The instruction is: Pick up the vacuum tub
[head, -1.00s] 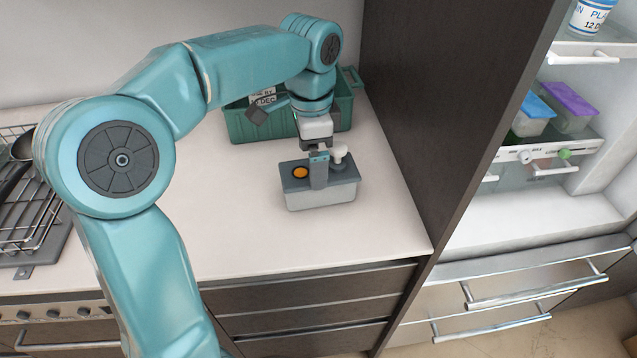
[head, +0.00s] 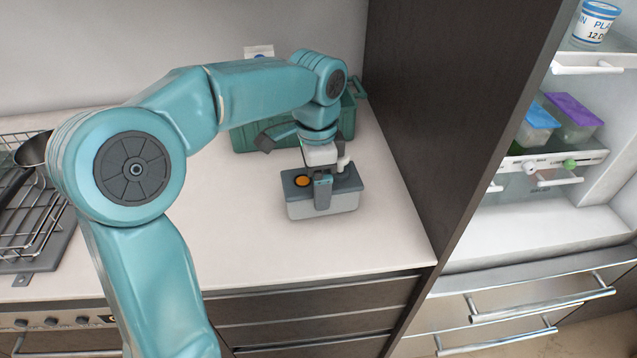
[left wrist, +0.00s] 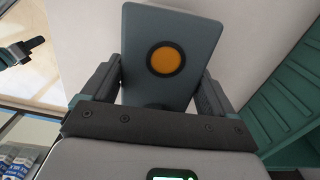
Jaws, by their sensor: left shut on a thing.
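The vacuum tub (head: 343,204) is a pale box with a grey lid and an orange round button. It sits on the white counter in the head view, or just above it; I cannot tell which. In the left wrist view the grey lid of the vacuum tub (left wrist: 187,35) lies between my fingers. My left gripper (head: 322,195) points down over it and is shut on it, with a finger on its near side. In the left wrist view my left gripper (left wrist: 165,90) has a finger on each side of the lid.
A green crate (head: 347,118) stands behind the tub, partly hidden by my arm. A wire dish rack (head: 30,215) is at the left. A dark tall panel (head: 420,120) borders the counter on the right, beside an open fridge (head: 540,225). Counter in front is clear.

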